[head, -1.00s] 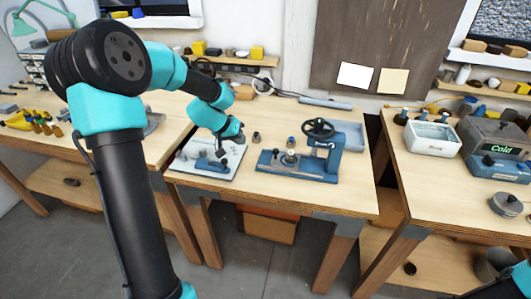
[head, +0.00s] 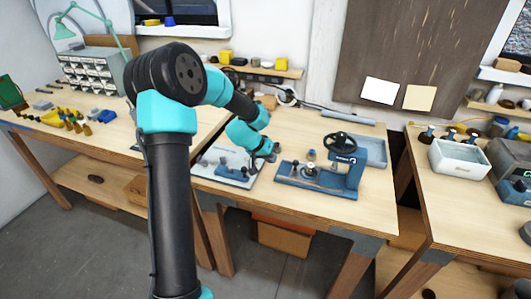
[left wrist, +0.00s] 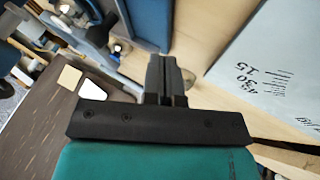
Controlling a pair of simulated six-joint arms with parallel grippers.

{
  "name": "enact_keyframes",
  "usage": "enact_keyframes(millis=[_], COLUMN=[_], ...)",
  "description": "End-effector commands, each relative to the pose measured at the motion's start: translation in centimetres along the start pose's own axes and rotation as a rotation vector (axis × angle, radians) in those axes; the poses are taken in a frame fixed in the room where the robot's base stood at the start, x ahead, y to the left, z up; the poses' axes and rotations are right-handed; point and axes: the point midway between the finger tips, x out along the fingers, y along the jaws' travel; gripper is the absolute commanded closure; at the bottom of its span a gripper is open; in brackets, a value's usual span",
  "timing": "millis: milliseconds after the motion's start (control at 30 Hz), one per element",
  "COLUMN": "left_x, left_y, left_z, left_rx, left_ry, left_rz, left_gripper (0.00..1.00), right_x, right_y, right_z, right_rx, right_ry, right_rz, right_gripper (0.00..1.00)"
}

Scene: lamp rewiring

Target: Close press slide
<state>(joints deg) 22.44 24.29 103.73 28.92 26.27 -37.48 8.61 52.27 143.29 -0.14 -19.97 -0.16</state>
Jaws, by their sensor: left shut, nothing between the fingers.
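The blue press (head: 340,182) stands on the middle table, with a black handwheel (head: 340,141) on its upright at the right. The slide with its round metal fixture (head: 310,171) is on the left part of the press base. How far the slide is out cannot be told. My left gripper (head: 271,155) is just left of the press, near its left end, with no contact visible. In the left wrist view the fingers (left wrist: 166,62) are together and empty. Blue press parts (left wrist: 62,18) show at that view's upper left. My right gripper is out of view.
A pale board (head: 238,183) with small fittings lies left of the press, partly under my left arm; its printed numbers show in the wrist view (left wrist: 275,75). A blue-grey tray (head: 371,150) is behind the press. The table front is clear.

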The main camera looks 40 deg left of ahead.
Motion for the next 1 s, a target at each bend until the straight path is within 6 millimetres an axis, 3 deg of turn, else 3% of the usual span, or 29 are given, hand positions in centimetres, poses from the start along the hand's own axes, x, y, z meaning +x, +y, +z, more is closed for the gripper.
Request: enact_keyframes(millis=[200,300,500,1000], left_x=[3.8,4.2,5.1,5.1], left_y=[0.1,1.8,3.3,3.5], left_z=[0.1,0.0,0.0,0.1], left_rx=[0.0,0.004,0.001,-0.006], left_ry=[-0.002,0.0,0.0,0.004], left_rz=[0.001,0.001,0.001,-0.004], left_gripper=[1.0,1.0,1.0,1.0], right_x=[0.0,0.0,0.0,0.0], right_y=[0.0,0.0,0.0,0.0], right_z=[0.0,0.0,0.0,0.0], right_rx=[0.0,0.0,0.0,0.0], right_ry=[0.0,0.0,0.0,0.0], right_rz=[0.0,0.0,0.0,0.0], right_gripper=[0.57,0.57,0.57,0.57])
